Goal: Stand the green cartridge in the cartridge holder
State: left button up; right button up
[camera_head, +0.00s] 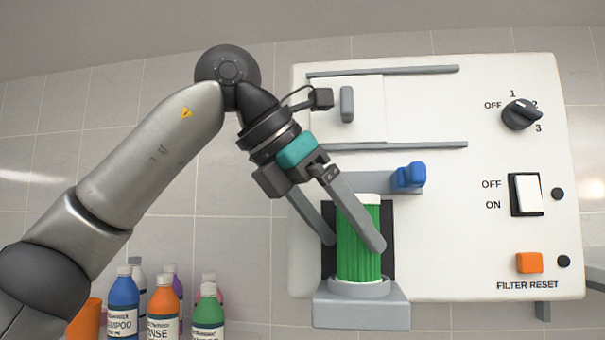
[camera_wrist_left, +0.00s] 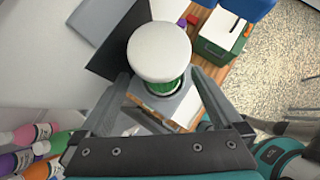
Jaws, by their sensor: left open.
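The green cartridge (camera_head: 357,258), ribbed with white ends, stands upright in the grey cartridge holder (camera_head: 362,312) at the bottom of the white panel. Its lower white end sits in the holder's cup. In the left wrist view its round white top (camera_wrist_left: 160,52) faces the camera and hides most of the green body. My left gripper (camera_head: 356,246) is open. One finger crosses in front of the cartridge and the other is at its left side. In the wrist view the fingers of my left gripper (camera_wrist_left: 160,78) flank the cartridge with visible gaps. My right gripper is not in view.
The white panel (camera_head: 440,230) carries a blue latch (camera_head: 409,177), a grey handle (camera_head: 347,104), a dial (camera_head: 521,115), a rocker switch (camera_head: 526,195) and an orange button (camera_head: 529,263). Several bottles (camera_head: 163,308) stand at the lower left. A green-and-white box (camera_wrist_left: 222,35) shows in the wrist view.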

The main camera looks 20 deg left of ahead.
pick_arm(q)
jog(key=p+v, duration=0.1)
jog(key=v, duration=1)
jog(key=shift+s+d+r, duration=0.25)
